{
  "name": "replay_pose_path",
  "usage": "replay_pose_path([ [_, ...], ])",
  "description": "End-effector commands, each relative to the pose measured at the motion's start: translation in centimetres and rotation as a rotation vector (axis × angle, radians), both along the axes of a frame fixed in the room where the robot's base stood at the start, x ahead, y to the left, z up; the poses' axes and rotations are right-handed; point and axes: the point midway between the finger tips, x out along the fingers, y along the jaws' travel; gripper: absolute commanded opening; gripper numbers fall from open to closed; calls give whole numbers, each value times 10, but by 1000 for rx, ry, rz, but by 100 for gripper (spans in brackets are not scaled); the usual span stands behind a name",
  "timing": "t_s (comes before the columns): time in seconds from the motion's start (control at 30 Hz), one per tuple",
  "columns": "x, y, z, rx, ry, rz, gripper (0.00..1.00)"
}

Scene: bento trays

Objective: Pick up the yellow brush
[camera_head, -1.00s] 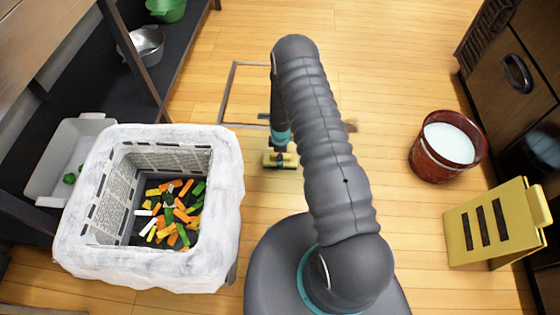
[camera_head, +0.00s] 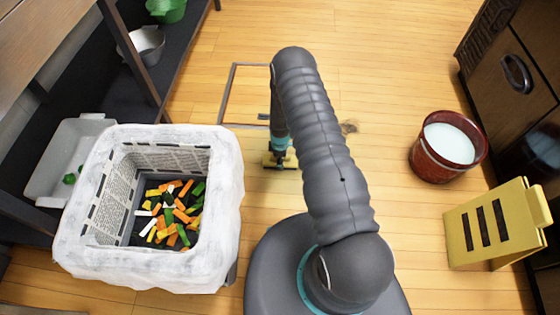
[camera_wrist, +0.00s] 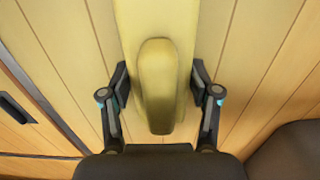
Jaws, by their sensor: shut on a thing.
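The yellow brush (camera_wrist: 158,85) lies on the wooden floor, filling the upper middle of the wrist view with its raised rounded grip facing the camera. My gripper (camera_wrist: 160,82) is shut on it, one dark finger at each side of the brush. In the head view the yellow brush (camera_head: 290,161) shows small beneath my gripper (camera_head: 278,158), partly hidden by it. The brush's underside is hidden, and I cannot tell whether it is off the floor.
A white-lined bin (camera_head: 70,245) with vegetable pieces stands at the left, by shelving (camera_head: 150,80). A red bucket (camera_head: 435,165) with whitish contents and a yellow slotted stand (camera_head: 455,235) are at the right. A grey-framed floor panel (camera_head: 235,85) lies beyond the brush. Floor between is clear.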

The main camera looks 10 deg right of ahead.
Motion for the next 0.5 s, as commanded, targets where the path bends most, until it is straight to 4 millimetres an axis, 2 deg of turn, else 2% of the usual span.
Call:
replay_pose_path([
  [0.27,1,0,8,0,-1,0,23],
  [0.37,1,0,18,0,-1,0,22],
  [0.5,2,0,43,0,-4,0,22],
])
